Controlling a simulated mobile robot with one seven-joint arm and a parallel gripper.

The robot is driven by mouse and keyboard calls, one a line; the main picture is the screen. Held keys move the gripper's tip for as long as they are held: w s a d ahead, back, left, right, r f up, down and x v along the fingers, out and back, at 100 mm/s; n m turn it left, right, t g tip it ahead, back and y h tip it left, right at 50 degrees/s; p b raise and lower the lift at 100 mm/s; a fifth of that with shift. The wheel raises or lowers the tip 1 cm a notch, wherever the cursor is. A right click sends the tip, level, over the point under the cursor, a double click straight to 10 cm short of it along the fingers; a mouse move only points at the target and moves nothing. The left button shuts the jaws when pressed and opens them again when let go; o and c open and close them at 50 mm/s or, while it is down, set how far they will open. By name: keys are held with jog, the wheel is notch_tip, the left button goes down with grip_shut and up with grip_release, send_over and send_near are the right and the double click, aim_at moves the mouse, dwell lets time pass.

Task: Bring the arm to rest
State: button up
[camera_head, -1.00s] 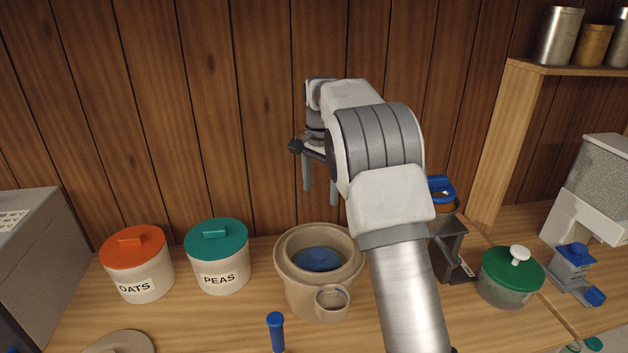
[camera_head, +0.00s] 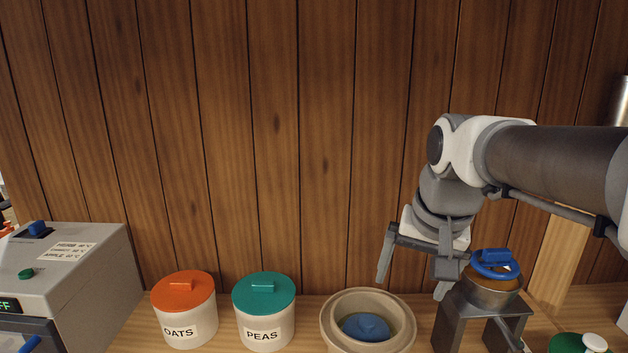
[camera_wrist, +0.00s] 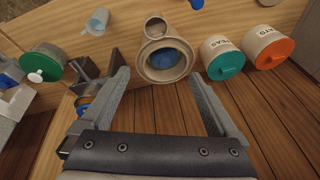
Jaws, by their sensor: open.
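My gripper (camera_head: 413,278) is open and empty in the head view, its fingers pointing down. It hangs in front of the wood wall, above and to the right of a beige crock (camera_head: 329,322) holding a blue piece (camera_head: 366,327). In the wrist view the two fingers (camera_wrist: 160,107) are spread wide, with nothing between their tips. The crock (camera_wrist: 143,62) appears beyond them. My arm reaches in from the right side of the head view.
An orange-lidded OATS jar (camera_head: 184,310) and a teal-lidded PEAS jar (camera_head: 264,312) stand left of the crock. A grey machine (camera_head: 92,275) is at far left. A pot with a blue-handled top (camera_head: 495,284) sits on a metal stand (camera_head: 480,318), close beside my gripper.

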jog(key=s+f+n+t, duration=0.1)
jog(key=s+f+n, duration=0.3)
jog(key=s, duration=0.8)
jog(key=shift+s+a+f+t, duration=0.15)
jog(key=shift+s+f+t, duration=0.25)
jog(key=shift+f, duration=0.25)
jog(key=shift+c, duration=0.2)
